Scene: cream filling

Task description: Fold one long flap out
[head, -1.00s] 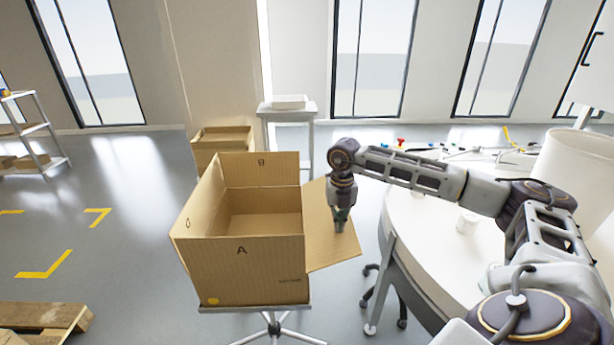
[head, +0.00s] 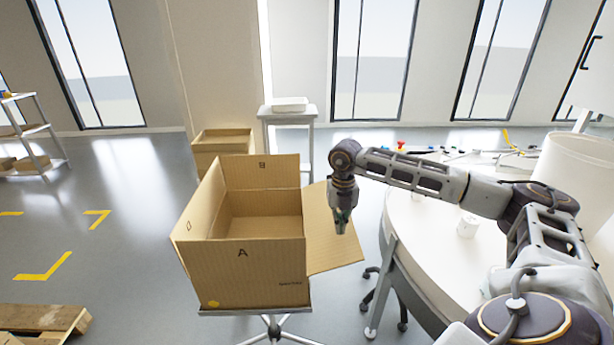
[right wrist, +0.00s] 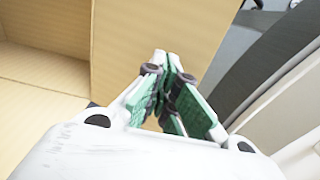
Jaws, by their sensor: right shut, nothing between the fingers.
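An open cardboard box (head: 245,270) stands on a small stand in the head view. The left flap (head: 200,205) also stands up, leaning slightly outward. The right flap (head: 325,250) is folded outward and slopes away from the box. My right gripper (head: 341,228) is shut and empty, pointing down over the right flap. In the right wrist view its fingertips (right wrist: 172,65) meet in front of the flap (right wrist: 145,45); I cannot tell whether they touch it. My left gripper is out of view.
A round white table (head: 440,245) with a white cup (head: 467,226) stands right of the box. Another cardboard box (head: 220,143) and a small side table (head: 287,115) stand behind. A wooden pallet (head: 40,320) lies at lower left.

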